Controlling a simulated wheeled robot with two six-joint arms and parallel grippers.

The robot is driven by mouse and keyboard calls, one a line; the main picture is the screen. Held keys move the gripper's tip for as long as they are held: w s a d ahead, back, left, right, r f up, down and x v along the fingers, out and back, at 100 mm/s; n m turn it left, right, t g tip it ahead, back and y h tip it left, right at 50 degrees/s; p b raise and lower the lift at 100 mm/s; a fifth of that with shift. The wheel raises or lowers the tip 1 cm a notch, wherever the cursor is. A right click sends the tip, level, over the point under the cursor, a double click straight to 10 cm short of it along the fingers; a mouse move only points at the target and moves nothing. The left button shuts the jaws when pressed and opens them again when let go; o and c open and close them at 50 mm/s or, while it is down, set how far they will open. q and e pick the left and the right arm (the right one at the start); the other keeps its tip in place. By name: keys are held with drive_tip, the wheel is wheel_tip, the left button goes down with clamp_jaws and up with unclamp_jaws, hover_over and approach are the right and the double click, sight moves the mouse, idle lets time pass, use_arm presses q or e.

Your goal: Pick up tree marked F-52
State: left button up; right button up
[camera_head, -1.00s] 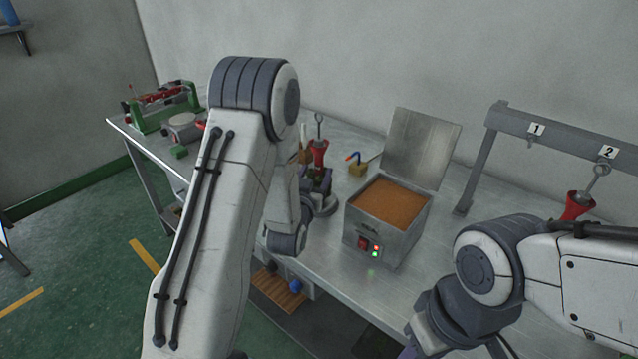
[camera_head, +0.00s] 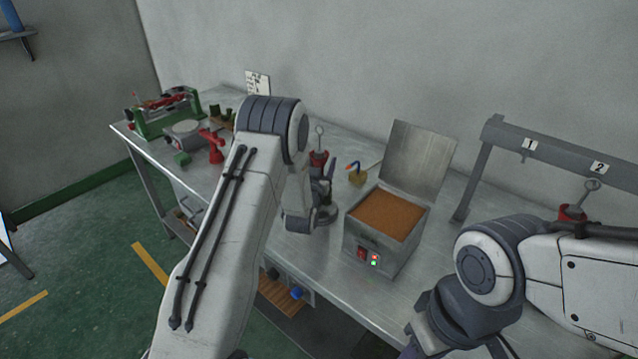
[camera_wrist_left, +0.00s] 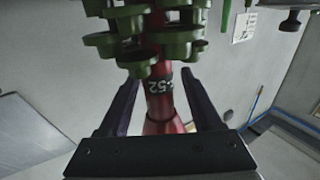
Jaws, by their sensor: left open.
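The tree marked F-52 shows in the left wrist view as a red stem (camera_wrist_left: 160,100) with the digits "52" on it; the rest of the mark is not clear. Several green ring-shaped pieces (camera_wrist_left: 125,40) are around it at the top of that view, and its red part widens towards the palm. The stem is between the two fingers of my left gripper (camera_wrist_left: 160,78), which is open with visible gaps beside it.
An open metal box of orange material (camera_head: 388,214) stands right of my left gripper. A grey rack (camera_head: 560,150) numbered 1 and 2 stands at right, with a red hooked holder (camera_head: 572,213) by it. A red stand (camera_head: 214,145) and a green machine (camera_head: 165,112) are at left.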

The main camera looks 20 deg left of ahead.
use_arm(q)
clamp_jaws()
drive_tip(key=shift+w, duration=0.1)
idle(1.4)
